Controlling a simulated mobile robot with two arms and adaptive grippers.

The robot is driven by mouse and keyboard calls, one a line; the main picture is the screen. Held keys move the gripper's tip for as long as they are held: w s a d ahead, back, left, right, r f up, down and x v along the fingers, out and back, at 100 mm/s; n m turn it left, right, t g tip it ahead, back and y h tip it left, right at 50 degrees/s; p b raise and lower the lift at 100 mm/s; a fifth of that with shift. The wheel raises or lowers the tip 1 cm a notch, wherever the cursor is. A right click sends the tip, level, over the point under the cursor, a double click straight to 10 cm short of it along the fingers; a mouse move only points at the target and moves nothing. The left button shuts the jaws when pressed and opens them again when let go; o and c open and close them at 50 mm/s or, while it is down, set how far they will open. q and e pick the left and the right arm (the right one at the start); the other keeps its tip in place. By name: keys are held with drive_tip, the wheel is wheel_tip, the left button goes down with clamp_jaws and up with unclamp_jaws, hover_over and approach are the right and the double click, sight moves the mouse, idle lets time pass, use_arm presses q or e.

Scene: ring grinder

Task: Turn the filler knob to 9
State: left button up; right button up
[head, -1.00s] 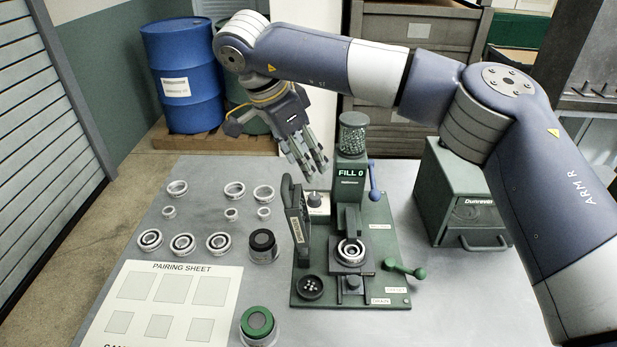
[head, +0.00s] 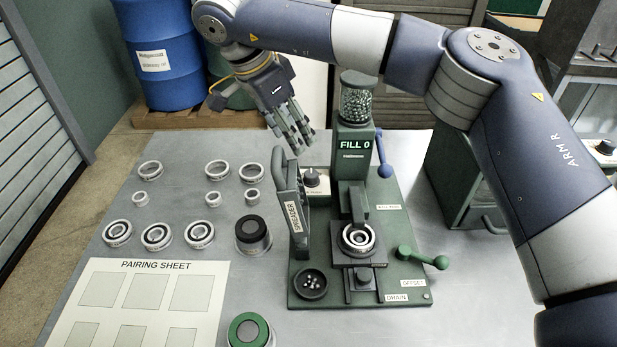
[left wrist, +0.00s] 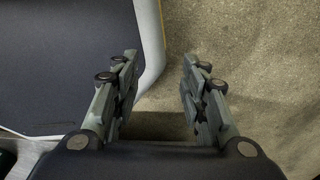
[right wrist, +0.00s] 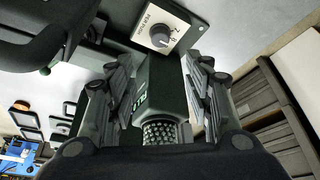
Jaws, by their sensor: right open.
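The filler knob (head: 314,178) is a small dark knob on a white plate, beside the green filler column (head: 353,160) whose display reads FILL 0. In the right wrist view the knob (right wrist: 160,38) sits on its plate with digits such as 7 and 8 beside it. My right gripper (head: 300,145) is open and empty, fingers pointing down, above and slightly left of the knob and apart from it. In the right wrist view the knob shows beyond the open fingers (right wrist: 160,80). My left gripper (left wrist: 158,80) is open and empty over the floor, outside the head view.
The upright spreader lever (head: 285,195) stands just left of the knob. A blue-handled lever (head: 383,155) and a green-knobbed lever (head: 425,257) are on the right. Several metal rings (head: 157,236) and the pairing sheet (head: 150,290) lie at left. A ring sits in the fixture (head: 358,238).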

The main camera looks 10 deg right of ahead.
sight(311, 173)
drive_tip(key=x, duration=1.1)
drive_tip(key=shift+s+a+f, duration=0.15)
drive_tip(key=shift+a+f, duration=0.05)
drive_tip(key=shift+f, duration=0.2)
use_arm(q)
drive_tip(key=shift+w+f, duration=0.3)
drive_tip(key=shift+w, duration=0.4)
use_arm(e)
drive_tip(key=shift+d+f, duration=0.2)
drive_tip(key=shift+f, duration=0.45)
use_arm(q)
drive_tip(key=shift+d, duration=0.1)
drive_tip(key=shift+w, duration=0.15)
use_arm(e)
drive_tip(key=c, duration=1)
